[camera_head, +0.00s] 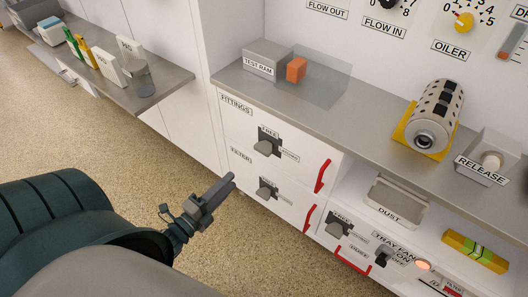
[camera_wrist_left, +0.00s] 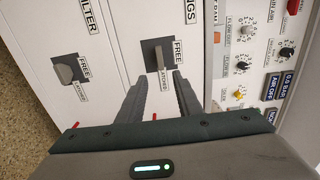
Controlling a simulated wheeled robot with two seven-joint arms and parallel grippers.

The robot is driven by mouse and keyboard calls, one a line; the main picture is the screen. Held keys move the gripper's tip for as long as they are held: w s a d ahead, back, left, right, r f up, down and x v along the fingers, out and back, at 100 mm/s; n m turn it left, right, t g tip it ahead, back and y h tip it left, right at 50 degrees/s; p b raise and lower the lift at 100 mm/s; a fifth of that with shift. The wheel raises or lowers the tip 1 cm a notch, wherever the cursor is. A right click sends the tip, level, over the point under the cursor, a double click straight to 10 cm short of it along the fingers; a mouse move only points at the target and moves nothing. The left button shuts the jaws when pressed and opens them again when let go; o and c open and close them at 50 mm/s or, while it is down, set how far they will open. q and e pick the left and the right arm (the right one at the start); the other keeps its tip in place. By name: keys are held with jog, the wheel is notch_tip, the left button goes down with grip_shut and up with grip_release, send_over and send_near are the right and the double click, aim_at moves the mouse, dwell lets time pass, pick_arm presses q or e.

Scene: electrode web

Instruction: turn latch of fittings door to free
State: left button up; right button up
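The fittings door (camera_head: 235,118) is a white panel under the counter, closed, with a red handle (camera_head: 322,176) at its right. Its grey latch knob (camera_head: 265,147) sits on a dark plate, with FREE above and LATCHED at its right. In the left wrist view the latch (camera_wrist_left: 160,57) lies lengthwise in line with the LATCHED label, not toward FREE. My left gripper (camera_head: 232,178) is in front of the cabinet, below and left of the latch, apart from it. In the wrist view its fingers (camera_wrist_left: 160,82) are spread with nothing between them. My right gripper is not in view.
Below is the filter door with a similar latch (camera_head: 267,188). The counter (camera_head: 370,110) above holds a grey test beam box (camera_head: 267,60), an orange block (camera_head: 296,69) and a metal cylinder (camera_head: 436,115). A dust tray (camera_head: 397,203) sits at right. Floor at left is clear.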

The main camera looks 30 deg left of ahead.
aim_at(260, 152)
pick_arm(q)
jog(key=w, duration=0.5)
jog(key=w+d, duration=0.1)
jog(key=w, duration=1.1)
jog(key=shift+w+d, duration=0.2)
grip_shut()
